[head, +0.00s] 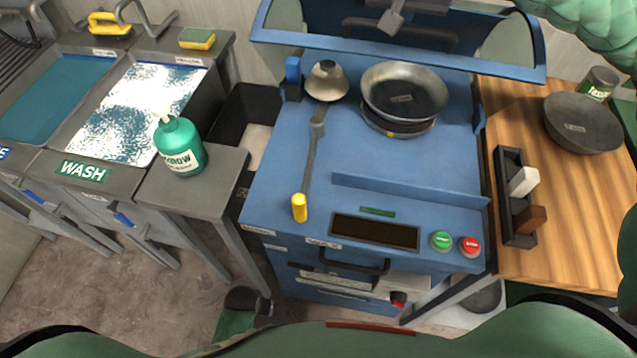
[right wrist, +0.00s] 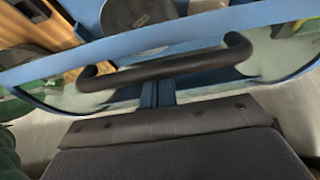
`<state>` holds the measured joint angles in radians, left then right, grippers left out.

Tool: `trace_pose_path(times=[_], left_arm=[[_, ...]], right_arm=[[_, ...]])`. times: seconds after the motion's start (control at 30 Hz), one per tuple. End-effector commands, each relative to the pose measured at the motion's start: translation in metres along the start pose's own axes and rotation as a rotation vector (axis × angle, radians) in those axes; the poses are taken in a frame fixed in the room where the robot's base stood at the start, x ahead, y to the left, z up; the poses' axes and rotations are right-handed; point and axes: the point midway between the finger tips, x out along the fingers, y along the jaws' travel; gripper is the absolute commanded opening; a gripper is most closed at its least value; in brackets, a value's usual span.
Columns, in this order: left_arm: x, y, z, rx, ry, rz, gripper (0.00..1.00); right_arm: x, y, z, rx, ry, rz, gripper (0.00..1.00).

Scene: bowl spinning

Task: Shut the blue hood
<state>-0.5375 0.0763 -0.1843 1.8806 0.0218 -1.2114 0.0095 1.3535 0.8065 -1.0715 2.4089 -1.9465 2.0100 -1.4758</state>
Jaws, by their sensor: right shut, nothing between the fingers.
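The blue hood (head: 400,50) stands raised above the back of the blue cooking station, its lower edge running across the top of the head view. It has clear curved side panels and a dark bar handle (head: 425,34). My right gripper (head: 391,22) is shut and empty, in front of the hood near the handle's left end; I cannot tell if it touches. In the right wrist view, the hood's blue edge (right wrist: 200,33) and the dark handle (right wrist: 165,68) lie just beyond my gripper's dark body. My left gripper is not in view.
Green (head: 441,241) and red (head: 470,246) buttons are at the front. A green bottle (head: 180,147) stands left; a dark bowl (head: 582,123) is right.

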Motion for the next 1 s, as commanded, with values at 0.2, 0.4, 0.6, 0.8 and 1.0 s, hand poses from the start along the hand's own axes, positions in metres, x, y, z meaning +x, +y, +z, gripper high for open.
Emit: trace_pose_path(times=[0.2, 0.4, 0.6, 0.8, 1.0], left_arm=[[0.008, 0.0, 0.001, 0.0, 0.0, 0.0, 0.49], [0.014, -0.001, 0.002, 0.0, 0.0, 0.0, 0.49], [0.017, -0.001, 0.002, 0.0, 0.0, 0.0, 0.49], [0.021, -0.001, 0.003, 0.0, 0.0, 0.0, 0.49], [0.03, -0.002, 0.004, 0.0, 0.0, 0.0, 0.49]], right_arm=[[0.001, 0.0, 0.016, -0.002, -0.001, 0.0, 0.0], [0.0, 0.0, 0.03, -0.001, 0.001, -0.001, 0.0], [-0.001, 0.0, 0.04, -0.002, -0.001, 0.0, 0.0], [0.0, 0.0, 0.045, -0.002, 0.0, 0.0, 0.0], [0.003, 0.0, 0.06, -0.003, 0.0, 0.0, 0.0]])
